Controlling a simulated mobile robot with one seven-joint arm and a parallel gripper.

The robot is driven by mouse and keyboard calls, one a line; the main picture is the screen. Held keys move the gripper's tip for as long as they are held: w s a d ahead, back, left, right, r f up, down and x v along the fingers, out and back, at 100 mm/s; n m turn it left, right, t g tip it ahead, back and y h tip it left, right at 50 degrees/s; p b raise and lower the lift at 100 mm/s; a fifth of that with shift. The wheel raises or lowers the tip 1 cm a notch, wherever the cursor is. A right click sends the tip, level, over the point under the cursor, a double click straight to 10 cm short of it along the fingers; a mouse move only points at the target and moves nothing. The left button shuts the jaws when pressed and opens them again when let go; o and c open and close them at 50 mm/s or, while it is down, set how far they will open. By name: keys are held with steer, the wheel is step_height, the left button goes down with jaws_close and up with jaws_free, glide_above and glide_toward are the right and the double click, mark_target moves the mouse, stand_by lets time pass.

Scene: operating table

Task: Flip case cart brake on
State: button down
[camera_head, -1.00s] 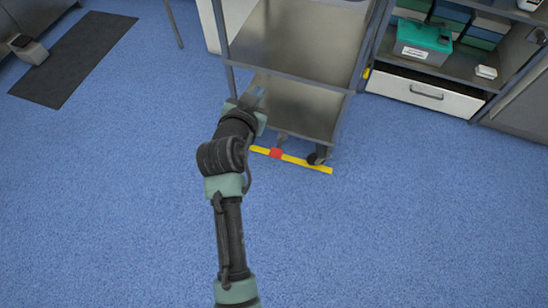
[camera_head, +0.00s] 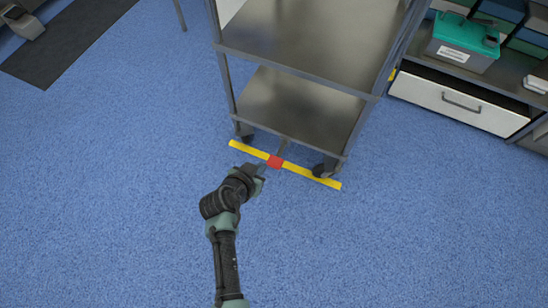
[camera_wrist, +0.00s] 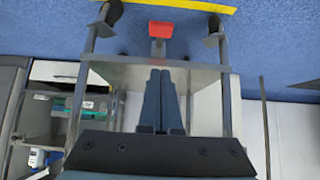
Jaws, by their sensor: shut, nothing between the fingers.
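The case cart (camera_head: 300,100) is a grey metal cart with shelves and dark casters. A red pedal (camera_head: 274,162) on a short metal lever shows at the middle of its near lower edge, over a yellow strip (camera_head: 318,179). My gripper (camera_head: 262,168) is just left of the red pedal in the head view; I cannot tell whether they touch. In the wrist view, which looks upside down, the gripper fingers (camera_wrist: 160,74) are together and empty. The red pedal (camera_wrist: 160,30) lies beyond their tips there, with a cart shelf between them in the picture.
A cabinet with a white drawer (camera_head: 455,103) and a teal-lidded box (camera_head: 465,40) stands to the right of the cart. A dark mat (camera_head: 70,40) lies at the upper left. The blue floor (camera_head: 110,200) around my arm is clear.

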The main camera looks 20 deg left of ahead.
steer(key=b, duration=0.7)
glide_above(275, 161)
steer(key=s, duration=0.3)
step_height(275, 161, down, 8)
steer(key=shift+w+a+f+b, duration=0.1)
steer(key=shift+f+b, duration=0.8)
steer(key=shift+b, duration=0.1)
steer(key=shift+f+b, duration=0.5)
steer(key=shift+f, duration=0.1)
steer(key=f+b, duration=0.2)
steer(key=shift+s+f, duration=0.35)
steer(key=shift+f, duration=0.05)
steer(key=shift+r, duration=0.15)
